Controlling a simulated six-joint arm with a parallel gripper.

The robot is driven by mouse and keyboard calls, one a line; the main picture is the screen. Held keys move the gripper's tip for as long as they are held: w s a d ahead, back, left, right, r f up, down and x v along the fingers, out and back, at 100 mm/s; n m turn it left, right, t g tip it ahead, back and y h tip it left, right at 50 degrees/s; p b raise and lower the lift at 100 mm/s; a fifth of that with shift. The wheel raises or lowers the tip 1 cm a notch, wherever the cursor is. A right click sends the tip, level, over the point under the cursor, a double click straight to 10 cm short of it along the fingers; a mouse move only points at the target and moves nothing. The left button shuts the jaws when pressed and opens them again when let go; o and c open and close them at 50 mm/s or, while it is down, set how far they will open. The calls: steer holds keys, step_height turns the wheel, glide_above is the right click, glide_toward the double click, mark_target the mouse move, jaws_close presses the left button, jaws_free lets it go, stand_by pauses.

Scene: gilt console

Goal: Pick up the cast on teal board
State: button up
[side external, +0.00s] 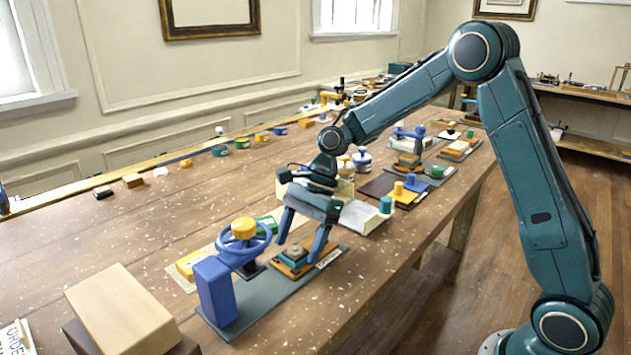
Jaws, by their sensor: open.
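A grey-teal board (262,298) lies near the front edge of the table. On its right part, an orange-brown plate (283,269) carries a small stacked piece with a teal layer (292,257), which seems to be the cast. My gripper (297,250) points down over this piece, with its two fingers apart, one to each side. The fingers partly hide the piece, and I cannot tell whether they touch it. A small label with dark lettering (328,258) lies at the board's right end.
A tan box (120,308) is at front left. More boards with pieces and a blue press (408,140) stand farther back. The table's left middle is fairly clear.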

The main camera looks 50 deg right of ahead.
mark_target(298, 249)
steer(key=shift+a+f, duration=0.2)
steer(key=shift+f, duration=0.1)
steer(key=c, duration=1.1)
steer(key=shift+r, duration=5.05)
